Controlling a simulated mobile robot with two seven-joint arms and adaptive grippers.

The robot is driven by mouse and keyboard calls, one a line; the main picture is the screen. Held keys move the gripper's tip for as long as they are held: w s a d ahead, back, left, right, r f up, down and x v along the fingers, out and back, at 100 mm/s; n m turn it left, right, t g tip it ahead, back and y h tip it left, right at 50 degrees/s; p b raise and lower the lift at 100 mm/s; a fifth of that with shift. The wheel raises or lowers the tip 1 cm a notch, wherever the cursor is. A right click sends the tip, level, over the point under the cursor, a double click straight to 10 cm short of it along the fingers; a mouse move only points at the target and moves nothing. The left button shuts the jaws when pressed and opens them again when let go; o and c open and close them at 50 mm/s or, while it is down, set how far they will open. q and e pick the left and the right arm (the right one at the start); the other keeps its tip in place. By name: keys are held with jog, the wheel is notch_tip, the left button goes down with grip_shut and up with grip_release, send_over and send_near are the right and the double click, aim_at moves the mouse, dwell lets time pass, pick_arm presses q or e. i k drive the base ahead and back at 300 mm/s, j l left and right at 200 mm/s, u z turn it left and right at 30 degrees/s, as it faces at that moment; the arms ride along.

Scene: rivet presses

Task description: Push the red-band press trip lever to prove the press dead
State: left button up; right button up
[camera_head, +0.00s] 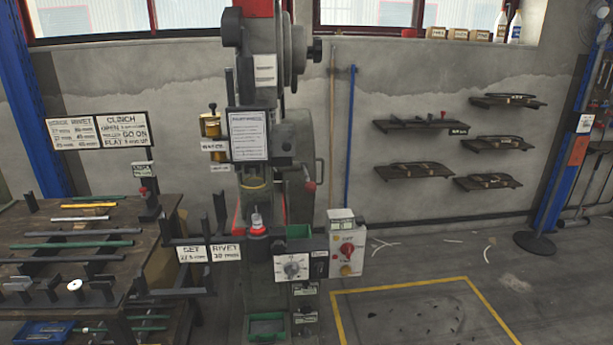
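A tall grey rivet press (284,135) stands in the middle, with red at its top and more red low on its column. A small lever with a red end (310,185) sticks out at the press's right side; it may be the trip lever, but I cannot tell for sure. A control box (345,250) with a red switch (347,251) and yellowish buttons is on the press's front right. A dial panel (292,268) sits left of it. Neither of my grippers is in view.
A dark bench (60,270) with rods and tools fills the left. Sign boards (210,252) reading SET and RIVET stand before the press. Small shelves (420,124) hang on the back wall. A yellow-marked floor area (420,315) at right is mostly clear.

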aim_at(309, 186)
jog(key=u, duration=0.8)
jog(key=l+u, duration=0.95)
jog(key=k+l+u, duration=0.1)
jog(key=l+u, duration=0.15)
jog(key=l, duration=0.15)
jog(key=k+l+u, duration=0.2)
jog(key=l, duration=0.2)
jog(key=k+l, duration=0.1)
jog(key=l, duration=0.2)
jog(key=k+l, duration=0.15)
jog(key=l, duration=0.2)
jog(key=k+l+u, duration=0.1)
jog(key=l, duration=0.2)
jog(key=k+l, duration=0.15)
jog(key=l, duration=0.2)
